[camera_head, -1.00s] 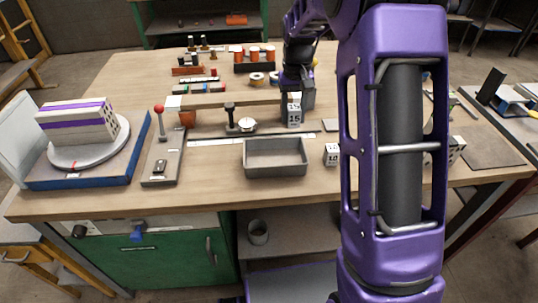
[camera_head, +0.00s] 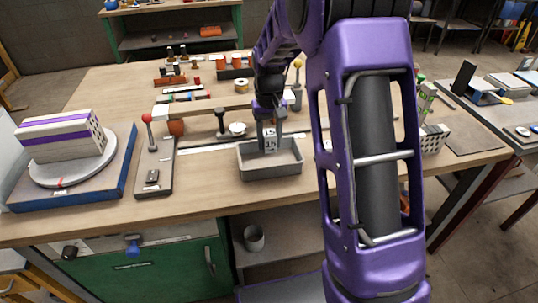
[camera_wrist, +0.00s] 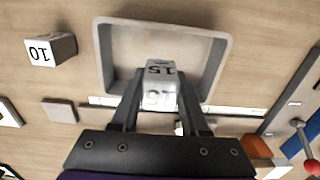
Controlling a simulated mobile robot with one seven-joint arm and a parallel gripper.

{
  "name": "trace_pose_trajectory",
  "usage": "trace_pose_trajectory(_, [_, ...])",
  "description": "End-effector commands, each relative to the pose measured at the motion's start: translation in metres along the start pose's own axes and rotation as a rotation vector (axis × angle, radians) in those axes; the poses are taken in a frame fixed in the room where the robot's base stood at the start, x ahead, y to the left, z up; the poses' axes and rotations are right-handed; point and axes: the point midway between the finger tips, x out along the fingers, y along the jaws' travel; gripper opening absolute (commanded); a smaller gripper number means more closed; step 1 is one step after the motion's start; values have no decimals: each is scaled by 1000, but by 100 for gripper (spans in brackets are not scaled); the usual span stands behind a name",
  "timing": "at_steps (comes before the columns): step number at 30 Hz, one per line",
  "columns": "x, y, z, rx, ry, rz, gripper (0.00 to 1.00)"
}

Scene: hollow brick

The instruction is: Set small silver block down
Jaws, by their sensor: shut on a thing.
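The small silver block (camera_head: 270,141), marked 15, is between the fingers of my gripper (camera_head: 268,127), which is shut on it. In the head view it overlaps the far inner part of a grey open tray (camera_head: 270,172). In the wrist view the block (camera_wrist: 160,88) shows between the two fingers (camera_wrist: 157,92), against the tray (camera_wrist: 105,55) near one of its walls. I cannot tell whether the block touches the tray floor. The tray's visible interior is otherwise empty.
A block marked 10 (camera_wrist: 50,48) stands beside the tray in the wrist view. A grey base with a red-knobbed lever (camera_head: 153,175) is left of the tray. A turntable (camera_head: 75,170) with a striped brick is further left. Bare tabletop lies before the tray.

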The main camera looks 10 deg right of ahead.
Motion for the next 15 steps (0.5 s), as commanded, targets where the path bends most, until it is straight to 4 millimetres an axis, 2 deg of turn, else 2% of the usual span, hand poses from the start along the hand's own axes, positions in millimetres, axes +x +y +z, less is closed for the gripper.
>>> trace_pose_trajectory(4, [15, 0, 0, 0, 1, 0, 0])
trace_pose_trajectory(10, [48, 0, 0, 0, 0, 0, 0])
trace_pose_trajectory(15, [51, 0, -1, 0, 4, 0, 0])
